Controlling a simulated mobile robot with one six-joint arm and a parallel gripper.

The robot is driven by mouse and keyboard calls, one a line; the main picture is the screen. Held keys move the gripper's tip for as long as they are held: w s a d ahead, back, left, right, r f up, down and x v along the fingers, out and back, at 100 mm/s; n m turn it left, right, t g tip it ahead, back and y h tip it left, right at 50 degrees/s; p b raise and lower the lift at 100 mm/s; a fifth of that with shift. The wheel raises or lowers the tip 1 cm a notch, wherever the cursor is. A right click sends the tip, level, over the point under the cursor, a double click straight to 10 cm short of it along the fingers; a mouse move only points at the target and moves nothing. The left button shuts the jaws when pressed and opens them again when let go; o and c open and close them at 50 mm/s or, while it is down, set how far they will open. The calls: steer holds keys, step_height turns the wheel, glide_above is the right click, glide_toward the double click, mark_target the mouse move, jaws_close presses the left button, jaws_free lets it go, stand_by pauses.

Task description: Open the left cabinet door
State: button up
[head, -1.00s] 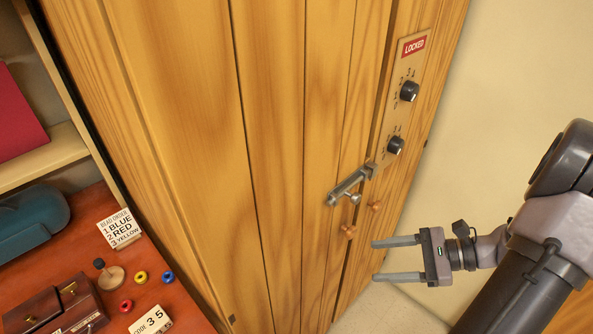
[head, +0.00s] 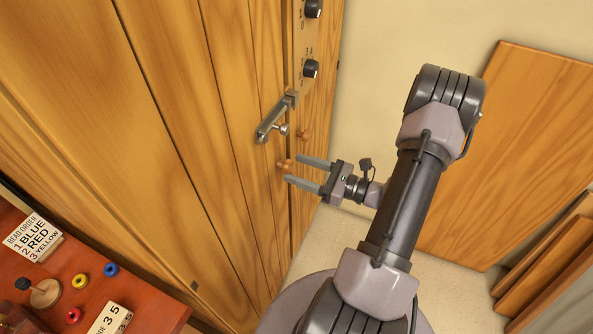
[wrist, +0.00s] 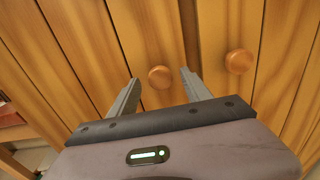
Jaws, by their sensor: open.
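The wooden cabinet fills the left and middle of the head view. Its left door (head: 170,85) appears shut, and so does the narrow visible strip of the right door (head: 312,120). The left door's round wooden knob (head: 285,164) shows near the seam, with the right door's knob (head: 304,135) beside it. A grey metal bolt (head: 270,122) sits above the knobs and reaches a bracket at the seam. My gripper (head: 293,168) is open and points at the left knob. In the wrist view the left knob (wrist: 161,77) appears between the fingertips; contact cannot be told.
Two black dials (head: 311,68) are on the right door. A red-brown desk (head: 150,318) at lower left holds a bead-order card (head: 33,238), beads and a peg stand. Wooden boards (head: 520,150) lean at the right. Floor is clear between boards and cabinet.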

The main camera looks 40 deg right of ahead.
steer(key=shift+w+a, duration=0.25)
steer(key=shift+w, duration=0.25)
jaws_close()
stand_by(1.1)
